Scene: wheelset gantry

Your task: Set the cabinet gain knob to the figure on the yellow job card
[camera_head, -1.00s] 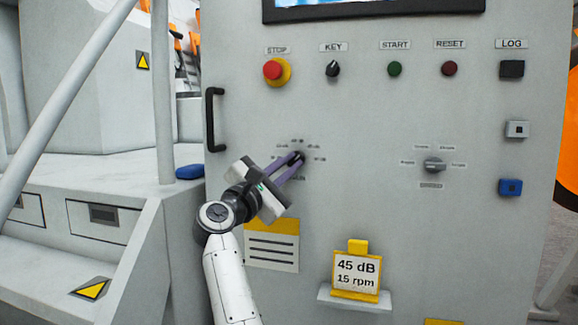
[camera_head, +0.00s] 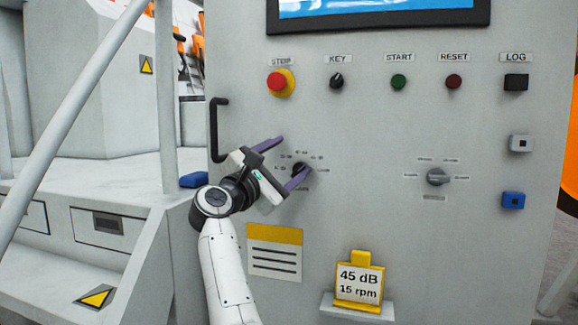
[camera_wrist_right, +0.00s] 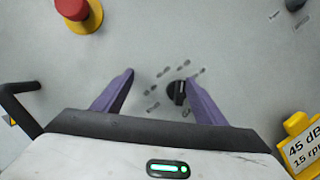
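The yellow job card (camera_head: 358,281) stands on a small ledge low on the cabinet and reads 45 dB, 15 rpm. A black knob (camera_head: 299,169) with a ring of small marks is on the left of the cabinet face; its labels are too small to read. My right gripper (camera_head: 293,157) is open in front of it, and its fingers partly cover the marks. In the right wrist view the black knob (camera_wrist_right: 176,93) lies between the fingers, close to the right one; I cannot tell if they touch. My left gripper is not in view.
A grey knob (camera_head: 437,177) with its own labels is at the right. The red stop button (camera_head: 281,83), key switch (camera_head: 337,81), green start button (camera_head: 398,82) and dark reset button (camera_head: 453,82) line the top. A black handle (camera_head: 217,130) sticks out at the left edge.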

